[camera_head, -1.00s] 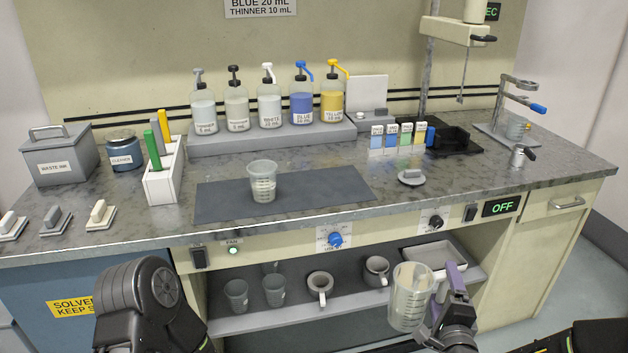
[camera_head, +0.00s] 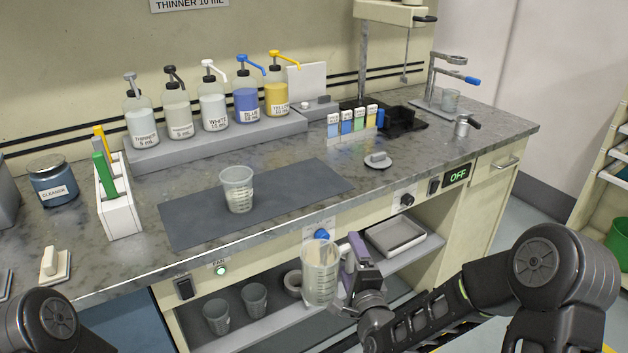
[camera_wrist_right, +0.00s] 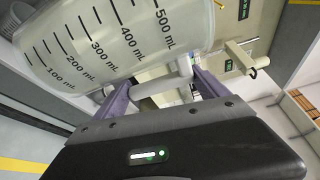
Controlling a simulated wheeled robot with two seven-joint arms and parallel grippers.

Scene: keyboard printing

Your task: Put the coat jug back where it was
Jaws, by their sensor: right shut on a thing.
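My right gripper (camera_head: 352,262) is shut on the handle of a clear measuring jug (camera_head: 320,274). The jug is upright in the head view, held in front of the bench's front panel and the open shelf. In the right wrist view the jug (camera_wrist_right: 120,40) fills the upper left, with marks from 100 to 500 mL, and the purple fingers (camera_wrist_right: 205,82) are around its handle. My left gripper is not in the head view; only part of my left arm shows at the lower left.
The under-bench shelf (camera_head: 262,333) holds two grey cups (camera_head: 255,299), a mug (camera_head: 293,283) partly behind the jug, and a tray (camera_head: 397,238). On the bench, a clear beaker (camera_head: 237,190) stands on a dark mat (camera_head: 300,187). Pump bottles (camera_head: 213,110) stand behind it.

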